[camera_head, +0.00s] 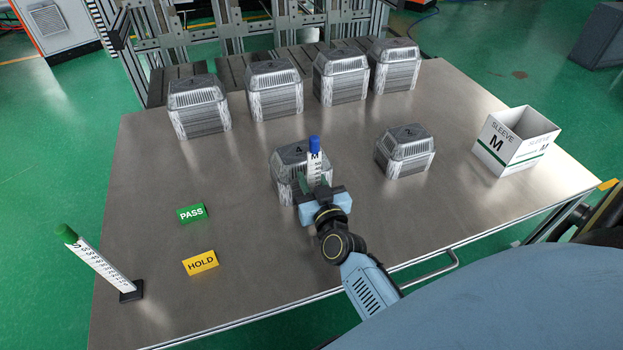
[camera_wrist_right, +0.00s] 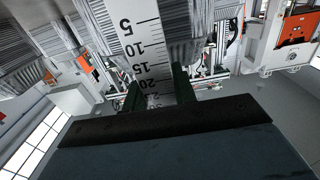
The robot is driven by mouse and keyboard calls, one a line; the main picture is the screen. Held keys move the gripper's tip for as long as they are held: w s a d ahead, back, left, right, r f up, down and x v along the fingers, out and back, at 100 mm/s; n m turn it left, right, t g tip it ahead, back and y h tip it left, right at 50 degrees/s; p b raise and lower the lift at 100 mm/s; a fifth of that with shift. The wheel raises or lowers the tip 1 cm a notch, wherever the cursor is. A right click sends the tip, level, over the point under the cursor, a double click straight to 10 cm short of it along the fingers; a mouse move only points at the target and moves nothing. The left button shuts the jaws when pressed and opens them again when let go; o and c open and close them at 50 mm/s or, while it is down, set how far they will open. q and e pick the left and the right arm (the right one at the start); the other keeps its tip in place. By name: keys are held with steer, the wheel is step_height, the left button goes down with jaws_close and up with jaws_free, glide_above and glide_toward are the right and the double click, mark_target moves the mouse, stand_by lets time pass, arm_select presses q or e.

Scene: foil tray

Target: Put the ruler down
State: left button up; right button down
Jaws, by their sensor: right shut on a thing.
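The blue-topped white ruler (camera_head: 315,168) stands upright in my right gripper (camera_head: 313,188), in front of the foil stack marked 4 (camera_head: 287,160). In the right wrist view the ruler (camera_wrist_right: 142,45), with marks 5 to 20 readable, runs up from between the fingers (camera_wrist_right: 155,90). The right gripper is shut on the ruler's lower part. Whether the ruler touches the stack or the table, I cannot tell. A second ruler (camera_head: 103,265), white with a green top, leans in a black base (camera_head: 131,291) at the table's left front. My left gripper is out of view.
Several foil stacks (camera_head: 275,90) line the back of the metal table (camera_head: 150,160); another (camera_head: 405,152) stands right of centre. A white sleeve box (camera_head: 530,130) is at the right. A green PASS block (camera_head: 191,213) and yellow HOLD block (camera_head: 201,263) sit left. The front centre is mostly clear.

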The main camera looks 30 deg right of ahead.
steer(key=c, duration=1.1)
jaws_free()
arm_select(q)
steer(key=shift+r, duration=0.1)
arm_select(e)
steer(key=shift+r, duration=0.15)
arm_select(q)
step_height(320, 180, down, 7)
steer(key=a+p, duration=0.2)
steer(key=p, duration=0.1)
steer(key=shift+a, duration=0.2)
arm_select(e)
steer(key=v, duration=1.2)
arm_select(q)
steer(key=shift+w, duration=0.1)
